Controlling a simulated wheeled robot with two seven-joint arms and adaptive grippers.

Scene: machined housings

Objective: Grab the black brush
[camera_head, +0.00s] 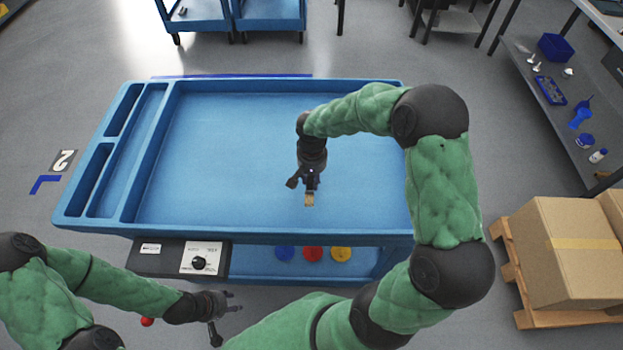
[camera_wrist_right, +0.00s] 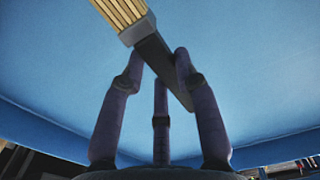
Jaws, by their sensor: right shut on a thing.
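The brush has a black handle (camera_wrist_right: 160,64), a grey metal collar and pale yellowish bristles (camera_wrist_right: 122,10). My right gripper (camera_wrist_right: 160,58) is shut on the black handle, with the bristle end sticking out past the fingers. In the head view my right gripper (camera_head: 307,181) is over the middle of the blue cart's tray (camera_head: 230,190), and the bristles (camera_head: 310,200) show just below it. From these views I cannot tell how high the brush is above the tray. My left gripper (camera_head: 228,310) is open and empty, in front of the cart's lower left side.
The tray around the brush is bare, with narrow compartments (camera_head: 100,180) on its left. A control box (camera_head: 180,257) with a knob is on the cart's front. Blue, red and yellow round things (camera_head: 313,253) lie on the lower shelf. Cardboard boxes (camera_head: 570,250) stand on a pallet at right.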

